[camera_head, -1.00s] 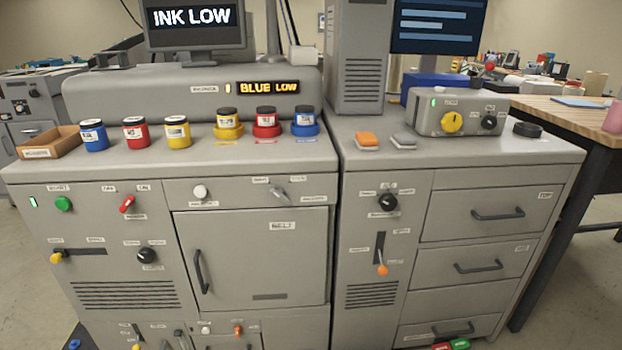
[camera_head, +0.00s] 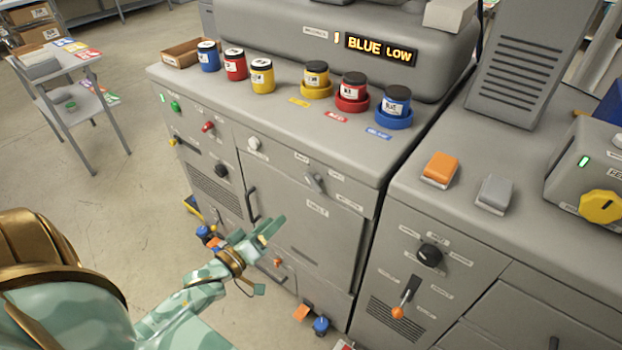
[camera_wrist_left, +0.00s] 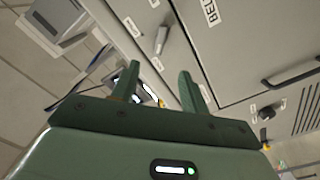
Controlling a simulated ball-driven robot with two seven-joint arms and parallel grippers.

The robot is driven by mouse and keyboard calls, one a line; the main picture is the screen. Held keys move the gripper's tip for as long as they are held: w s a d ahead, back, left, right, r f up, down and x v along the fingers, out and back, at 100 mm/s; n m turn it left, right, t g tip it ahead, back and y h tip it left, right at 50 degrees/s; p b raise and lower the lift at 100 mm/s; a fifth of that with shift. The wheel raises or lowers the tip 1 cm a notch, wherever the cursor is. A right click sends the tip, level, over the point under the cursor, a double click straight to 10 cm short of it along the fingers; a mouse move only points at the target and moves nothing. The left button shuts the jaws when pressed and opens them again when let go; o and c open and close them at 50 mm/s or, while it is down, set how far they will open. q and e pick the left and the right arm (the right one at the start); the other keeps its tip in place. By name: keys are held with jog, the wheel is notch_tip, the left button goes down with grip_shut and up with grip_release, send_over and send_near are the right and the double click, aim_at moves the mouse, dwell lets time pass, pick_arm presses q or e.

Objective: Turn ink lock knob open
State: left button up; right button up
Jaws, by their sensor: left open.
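A grey lever-shaped knob (camera_head: 314,182) sits on the cabinet front above the belt door, with small labels around it that I cannot read. It also shows in the left wrist view (camera_wrist_left: 161,40), ahead of the gap between my fingers. My left gripper (camera_head: 264,238) is open and empty, below and left of this knob in the head view and apart from it. Its two fingers show in the left wrist view (camera_wrist_left: 160,76). A black round knob (camera_head: 430,255) is on the right cabinet. I cannot read which knob is the ink lock. My right gripper is out of view.
Three ink jars stand loose, and yellow (camera_head: 316,80), red (camera_head: 352,92) and blue (camera_head: 394,106) jars stand in coloured holders. The display (camera_head: 380,49) reads BLUE LOW. The belt door handle (camera_head: 251,204) sticks out near my gripper. Open floor lies left.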

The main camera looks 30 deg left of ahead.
pick_arm(q)
send_near(312, 185)
jog(key=w+b, duration=0.2)
jog(key=w, duration=0.7)
jog(key=shift+w+d+f, duration=0.1)
jog(key=shift+w+d, duration=0.1)
jog(key=shift+w, duration=0.05)
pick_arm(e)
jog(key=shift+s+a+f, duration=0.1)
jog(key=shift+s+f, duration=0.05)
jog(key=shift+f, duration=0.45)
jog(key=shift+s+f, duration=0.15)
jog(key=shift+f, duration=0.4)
pick_arm(q)
jog(key=c, duration=1)
